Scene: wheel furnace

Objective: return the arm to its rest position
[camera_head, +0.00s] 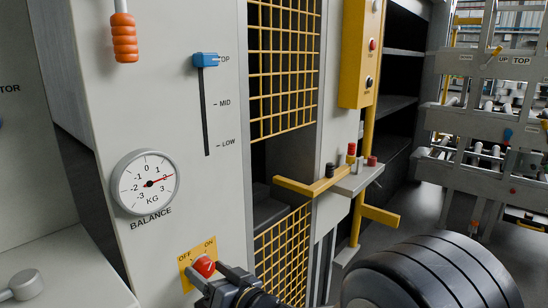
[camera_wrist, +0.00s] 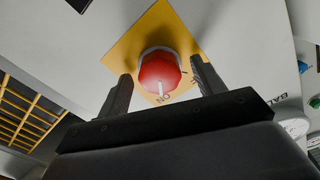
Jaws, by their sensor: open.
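My gripper (camera_head: 212,281) is at the bottom of the head view, in front of the red knob (camera_head: 204,266) on its yellow OFF/ON plate (camera_head: 187,262). In the wrist view my gripper (camera_wrist: 160,88) is open, with one dark finger on each side of the red knob (camera_wrist: 159,72). I cannot tell whether the fingers touch it. The knob's white mark points towards the word ON. Most of my arm is outside the head view.
A balance dial (camera_head: 145,182) and a blue slider (camera_head: 206,60) at TOP are on the grey cabinet. A yellow mesh guard (camera_head: 284,255) and yellow bar (camera_head: 300,187) stand to the right.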

